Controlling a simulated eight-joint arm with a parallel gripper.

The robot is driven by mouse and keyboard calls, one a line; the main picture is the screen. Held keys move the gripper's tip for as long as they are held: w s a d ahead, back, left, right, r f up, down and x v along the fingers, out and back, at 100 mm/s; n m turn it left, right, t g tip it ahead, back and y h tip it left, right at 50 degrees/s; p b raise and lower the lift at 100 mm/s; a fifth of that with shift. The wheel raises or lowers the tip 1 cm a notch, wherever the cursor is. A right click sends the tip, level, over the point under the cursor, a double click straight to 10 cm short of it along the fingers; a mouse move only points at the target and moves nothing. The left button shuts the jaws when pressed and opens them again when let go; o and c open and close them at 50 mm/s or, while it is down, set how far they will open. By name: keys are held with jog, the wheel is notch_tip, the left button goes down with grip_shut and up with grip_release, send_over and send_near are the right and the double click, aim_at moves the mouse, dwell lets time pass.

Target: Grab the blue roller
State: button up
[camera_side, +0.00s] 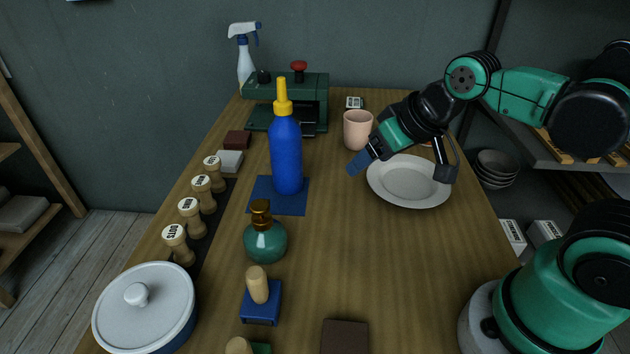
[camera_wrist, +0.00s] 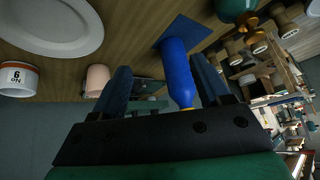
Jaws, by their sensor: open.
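No blue thing is plainly a roller. The closest is a blue block with an upright wooden handle (camera_side: 260,305), standing near the front of the table in the side view; I cannot tell if it rolls. A blue bottle with a yellow nozzle (camera_side: 286,155) stands upright on a blue mat (camera_side: 263,203); it also shows between the fingers in the wrist view (camera_wrist: 177,72). My gripper (camera_side: 358,163) is open and empty, right of the bottle and apart from it, left of the plate. It is well behind the blue block. Its fingers frame the wrist view (camera_wrist: 160,65).
A white plate (camera_side: 408,183) and a pink cup (camera_side: 357,130) stand near my gripper. A green pump bottle (camera_side: 265,240) stands between the mat and the block. Several wooden stamps (camera_side: 202,193) and a lidded pot (camera_side: 145,310) line the left. The table's middle right is clear.

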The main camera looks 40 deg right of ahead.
jog(key=w+a+f+m+g+y, duration=0.1)
jog(key=w+a+m+g+y, duration=0.2)
jog(key=a+m+g+y, duration=0.25)
jog(key=m+g+y, duration=0.6)
jog(key=m, duration=0.1)
send_near(250, 289)
jog(key=x, duration=0.5)
jog(key=shift+w+a+r, duration=0.1)
jog(key=shift+w+a, duration=0.1)
jog(key=shift+w, duration=0.05)
jog(key=x, duration=0.5)
jog(key=shift+s, duration=0.4)
grip_shut()
